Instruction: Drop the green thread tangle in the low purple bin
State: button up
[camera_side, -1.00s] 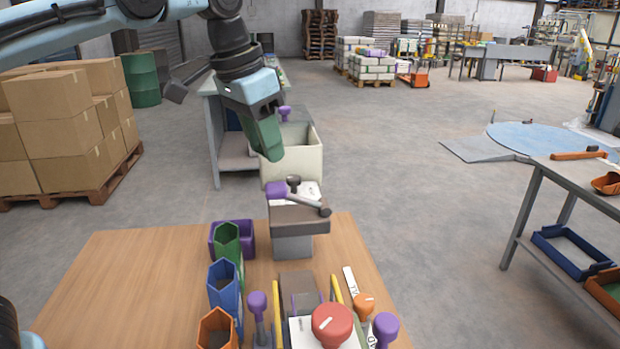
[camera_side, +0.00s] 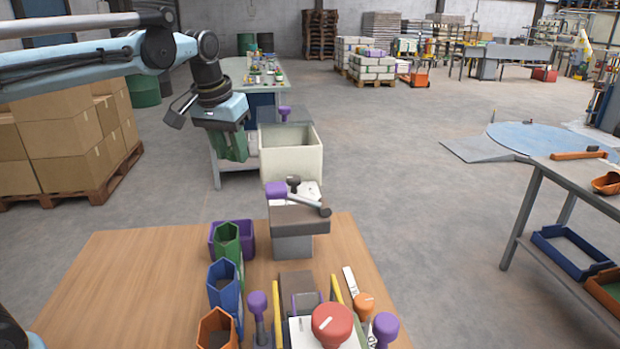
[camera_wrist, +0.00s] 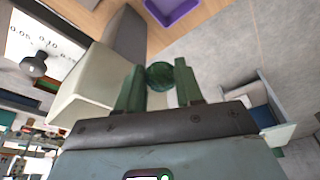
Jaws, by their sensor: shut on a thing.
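My gripper (camera_side: 232,147) hangs above and behind the wooden table in the side view, its green fingers pointing down. In the wrist view the two green fingers (camera_wrist: 160,90) are shut on the round, dark green thread tangle (camera_wrist: 168,76). The side view does not show the tangle clearly. The low purple bin (camera_side: 248,243) stands on the table, partly hidden behind a green hexagonal holder. It also shows in the wrist view (camera_wrist: 174,12) at the top, beyond the fingers and apart from them. Its visible floor looks empty.
Green (camera_side: 226,240), blue (camera_side: 224,288) and orange (camera_side: 217,330) tall holders stand in front of the bin. A grey pedestal (camera_side: 293,245) with a hammer-like tool is to its right. A large cream bin (camera_side: 291,165) stands behind the table. The table's left part is bare.

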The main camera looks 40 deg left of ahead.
notch_tip(320, 180, down, 13)
jog(key=a+n+y, duration=0.1)
jog(key=n, duration=0.2)
jog(key=shift+s+n, duration=0.4)
jog(key=shift+s, duration=0.05)
jog(key=shift+f, duration=0.1)
jog(key=o, duration=1.1)
jog(key=v, duration=1.2)
jog(key=shift+w, duration=0.1)
jog(key=shift+a, duration=0.1)
